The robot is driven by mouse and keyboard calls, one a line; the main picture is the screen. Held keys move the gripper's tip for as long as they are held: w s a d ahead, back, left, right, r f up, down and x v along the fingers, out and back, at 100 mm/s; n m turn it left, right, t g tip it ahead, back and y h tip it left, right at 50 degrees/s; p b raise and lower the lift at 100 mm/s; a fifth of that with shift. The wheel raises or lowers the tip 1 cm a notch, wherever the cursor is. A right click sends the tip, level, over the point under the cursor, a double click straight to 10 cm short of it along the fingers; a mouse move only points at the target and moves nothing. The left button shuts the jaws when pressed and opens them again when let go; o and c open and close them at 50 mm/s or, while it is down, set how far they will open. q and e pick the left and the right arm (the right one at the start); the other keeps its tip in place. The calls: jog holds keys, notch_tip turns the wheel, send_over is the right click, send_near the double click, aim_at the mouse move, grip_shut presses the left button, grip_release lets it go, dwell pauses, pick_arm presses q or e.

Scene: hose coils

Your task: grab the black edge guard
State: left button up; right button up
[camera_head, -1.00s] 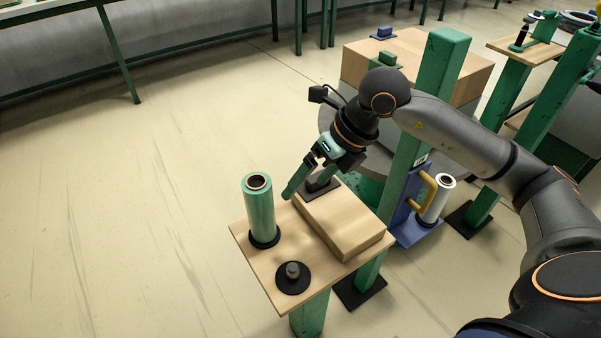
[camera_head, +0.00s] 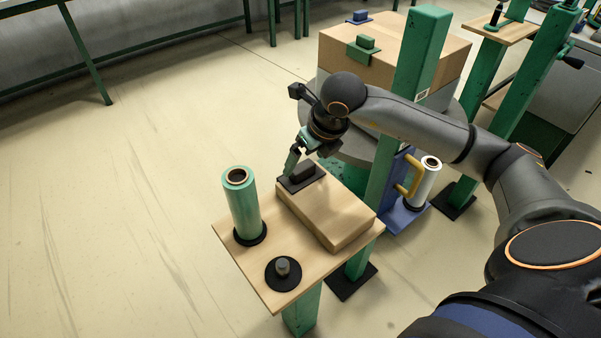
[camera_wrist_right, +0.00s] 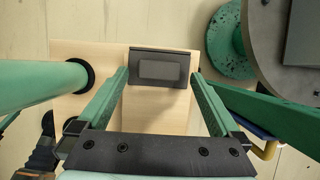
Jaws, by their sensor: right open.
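The black edge guard (camera_head: 302,176) sits on the far end of a light brown box (camera_head: 330,212) on the small table. It is a flat dark plate with a raised block on top. In the right wrist view the edge guard (camera_wrist_right: 160,66) lies near the top middle, between the fingertips. My right gripper (camera_head: 296,160) is at the far end of the box, beside the guard. In the wrist view its two green fingers (camera_wrist_right: 159,76) are spread wide with nothing held, one on each side of the guard. My left gripper is not in view.
A green film roll (camera_head: 241,205) stands upright on the small table (camera_head: 260,270), with an empty black spindle base (camera_head: 283,272) nearby. A green post (camera_head: 395,150) rises right of the table. A large box (camera_head: 375,65) behind carries a green guard (camera_head: 364,49) and a blue one (camera_head: 358,17).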

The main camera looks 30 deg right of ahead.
aim_at(302, 166)
jog(key=x, duration=0.3)
jog(key=shift+f, duration=0.1)
jog(key=c, duration=1.3)
